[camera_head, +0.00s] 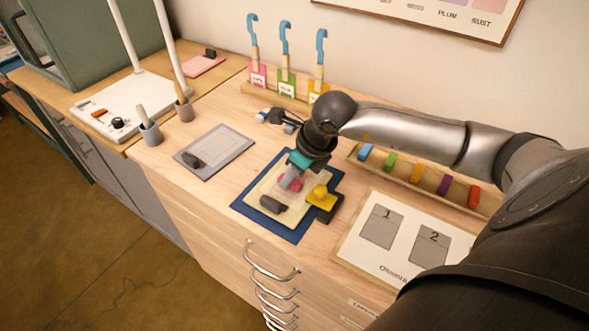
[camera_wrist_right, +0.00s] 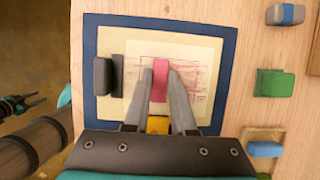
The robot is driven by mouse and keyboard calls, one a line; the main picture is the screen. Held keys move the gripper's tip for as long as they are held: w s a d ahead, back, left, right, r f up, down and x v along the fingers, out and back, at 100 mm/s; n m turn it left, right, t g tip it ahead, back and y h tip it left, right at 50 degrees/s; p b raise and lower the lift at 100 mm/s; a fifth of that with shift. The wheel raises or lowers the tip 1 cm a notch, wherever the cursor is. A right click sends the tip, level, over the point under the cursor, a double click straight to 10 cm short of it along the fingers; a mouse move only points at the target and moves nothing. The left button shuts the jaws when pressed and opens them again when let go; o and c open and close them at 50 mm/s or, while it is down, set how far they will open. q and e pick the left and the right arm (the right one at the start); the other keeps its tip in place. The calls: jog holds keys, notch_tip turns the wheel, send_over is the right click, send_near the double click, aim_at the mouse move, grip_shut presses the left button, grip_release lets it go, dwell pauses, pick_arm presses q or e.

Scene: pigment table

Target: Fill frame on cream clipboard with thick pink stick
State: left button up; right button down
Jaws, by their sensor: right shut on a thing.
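The cream clipboard (camera_head: 255,196) lies on a dark blue mat (camera_head: 243,209), with a dark clip (camera_head: 272,204) at its near side. In the right wrist view the clipboard (camera_wrist_right: 112,29) bears a pale sheet (camera_wrist_right: 190,52) with a thin-lined frame. Pink strokes (camera_wrist_right: 203,84) show in the frame on both sides of the stick, with pale gaps. My right gripper (camera_head: 291,182) is over the sheet, shut on the thick pink stick (camera_wrist_right: 160,80). Its fingers hide part of the frame. I cannot tell whether the stick touches the paper.
A grey clipboard (camera_head: 225,143) lies left, a numbered board (camera_head: 372,258) right. A rack with several coloured blocks (camera_head: 415,178) is behind the arm. Cups (camera_head: 151,133) stand at left.

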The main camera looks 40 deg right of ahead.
jog(key=shift+s+a+f, duration=0.1)
jog(key=shift+s+a, duration=0.2)
jog(key=shift+a, duration=0.3)
jog(key=shift+s+a, duration=0.3)
jog(key=shift+a, duration=0.3)
jog(key=shift+w+d+b, duration=0.2)
jog(key=shift+w+d, duration=0.1)
jog(key=shift+d, duration=0.35)
jog(key=shift+w+d+b, duration=0.2)
jog(key=shift+w+d, duration=0.1)
jog(key=shift+d, duration=0.35)
jog(key=shift+w+d+b, duration=0.35)
jog(key=shift+d+b, duration=0.1)
jog(key=shift+d, duration=0.45)
jog(key=shift+w+d+b, duration=0.25)
jog(key=shift+w+d, duration=0.05)
jog(key=shift+d, duration=0.4)
jog(key=shift+w+d+b, duration=0.2)
jog(key=shift+w+d, duration=0.05)
jog(key=shift+d, duration=0.45)
jog(key=shift+r, duration=0.2)
notch_tip(320, 180, up, 7)
jog(key=p, duration=0.4)
jog(key=shift+p, duration=0.35)
jog(key=shift+f, duration=0.1)
